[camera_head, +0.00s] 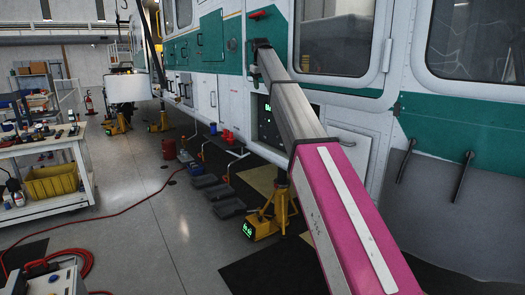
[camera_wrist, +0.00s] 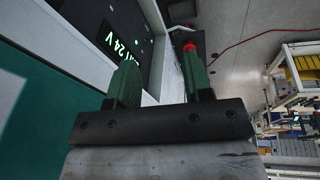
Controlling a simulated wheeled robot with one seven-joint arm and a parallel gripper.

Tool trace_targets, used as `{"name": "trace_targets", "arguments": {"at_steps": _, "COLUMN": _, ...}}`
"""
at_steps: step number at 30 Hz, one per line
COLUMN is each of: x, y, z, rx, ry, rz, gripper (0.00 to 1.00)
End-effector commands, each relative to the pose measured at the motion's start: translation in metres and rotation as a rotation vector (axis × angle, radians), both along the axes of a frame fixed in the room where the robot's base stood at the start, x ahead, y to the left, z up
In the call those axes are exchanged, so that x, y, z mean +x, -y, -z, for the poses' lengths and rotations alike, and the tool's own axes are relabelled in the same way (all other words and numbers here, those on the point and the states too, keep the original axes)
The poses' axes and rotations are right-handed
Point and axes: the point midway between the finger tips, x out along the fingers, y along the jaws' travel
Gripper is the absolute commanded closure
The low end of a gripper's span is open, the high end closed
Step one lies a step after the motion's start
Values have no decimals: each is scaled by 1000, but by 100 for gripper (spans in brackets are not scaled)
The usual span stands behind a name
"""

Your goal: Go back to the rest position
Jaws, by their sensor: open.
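My gripper (camera_wrist: 160,72) shows in the wrist view with its two green fingers apart and nothing seen between them. A dark panel with lit green characters reading "24 V" (camera_wrist: 128,45) lies beyond the left finger. A small red thing (camera_wrist: 190,47) shows just past the tip of the right finger; I cannot tell what it is. In the head view my pink and grey arm reaches forward to the side of the white and green helicopter (camera_head: 340,112). The panel (camera_head: 268,125) shows partly behind the arm.
A white workbench (camera_head: 80,160) with tools and a yellow bin (camera_head: 52,183) stands at left. A red hose (camera_head: 125,208) crosses the floor. The floor between bench and helicopter is mostly clear.

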Motion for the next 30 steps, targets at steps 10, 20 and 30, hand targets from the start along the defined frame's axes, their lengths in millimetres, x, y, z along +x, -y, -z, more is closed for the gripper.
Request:
{"name": "trace_targets", "arguments": {"at_steps": 10, "x": -64, "y": 58, "z": 213, "rx": 17, "ry": -62, "rz": 94, "gripper": 54}}
{"name": "trace_targets", "arguments": {"at_steps": 20, "x": -153, "y": 107, "z": 374, "rx": 37, "ry": -115, "rz": 185, "gripper": 54}}
{"name": "trace_targets", "arguments": {"at_steps": 30, "x": -273, "y": 151, "z": 505, "rx": 57, "ry": -171, "rz": 286, "gripper": 54}}
